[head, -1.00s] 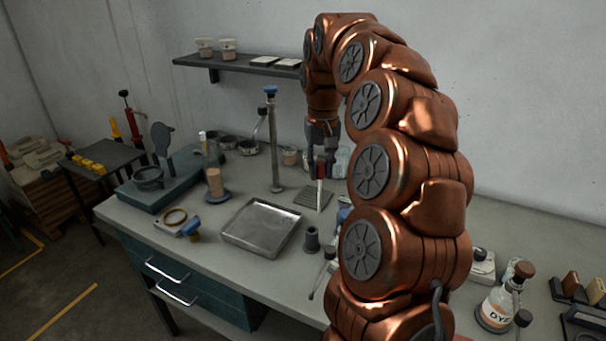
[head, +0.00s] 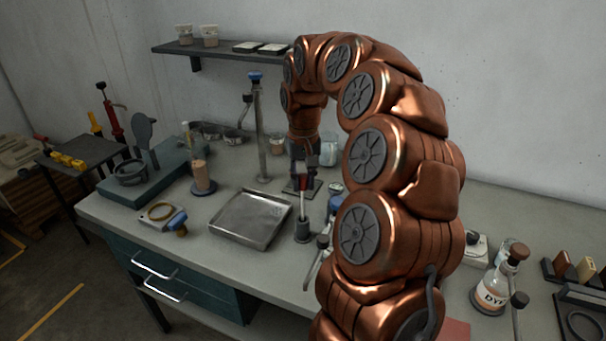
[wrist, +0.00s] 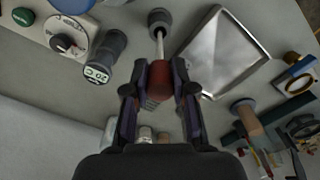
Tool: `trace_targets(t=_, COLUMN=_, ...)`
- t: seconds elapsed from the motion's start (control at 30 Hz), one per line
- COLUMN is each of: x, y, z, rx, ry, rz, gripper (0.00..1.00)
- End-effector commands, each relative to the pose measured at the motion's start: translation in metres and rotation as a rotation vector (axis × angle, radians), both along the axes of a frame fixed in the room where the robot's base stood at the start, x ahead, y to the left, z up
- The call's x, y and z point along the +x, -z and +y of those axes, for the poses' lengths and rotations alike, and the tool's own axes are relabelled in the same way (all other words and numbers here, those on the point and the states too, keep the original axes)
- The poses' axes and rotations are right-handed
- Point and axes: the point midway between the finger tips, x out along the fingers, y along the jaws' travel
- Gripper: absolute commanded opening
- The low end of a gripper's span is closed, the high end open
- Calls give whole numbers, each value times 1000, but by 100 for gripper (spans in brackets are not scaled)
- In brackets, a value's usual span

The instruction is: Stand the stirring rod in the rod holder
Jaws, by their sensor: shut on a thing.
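The stirring rod has a red handle (head: 303,184) and a thin pale shaft. My gripper (head: 303,171) is shut on the red handle, with the rod pointing down, close to upright. The rod holder (head: 302,232) is a small dark grey cup standing on the bench, right of the metal tray. The shaft's lower end meets the holder's mouth in the head view. In the wrist view, my gripper (wrist: 159,76) grips the rod's handle (wrist: 159,72) and the shaft runs to the holder (wrist: 159,20). I cannot tell whether the tip is inside it.
The metal tray (head: 226,234) lies just left of the holder. A dark-handled tool (head: 318,256) lies close to its right. A tall metal stand (head: 261,140) and a cylinder on a round base (head: 201,176) stand farther back. The front left bench edge is fairly clear.

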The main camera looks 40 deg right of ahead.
Motion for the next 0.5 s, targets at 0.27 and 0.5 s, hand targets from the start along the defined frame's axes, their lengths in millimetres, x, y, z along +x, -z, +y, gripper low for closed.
trace_targets(t=0.27, x=-1, y=26, z=1, rx=1, ry=-2, rz=3, gripper=2)
trace_targets(t=0.5, x=-1, y=45, z=0, rx=0, ry=-1, rz=3, gripper=2)
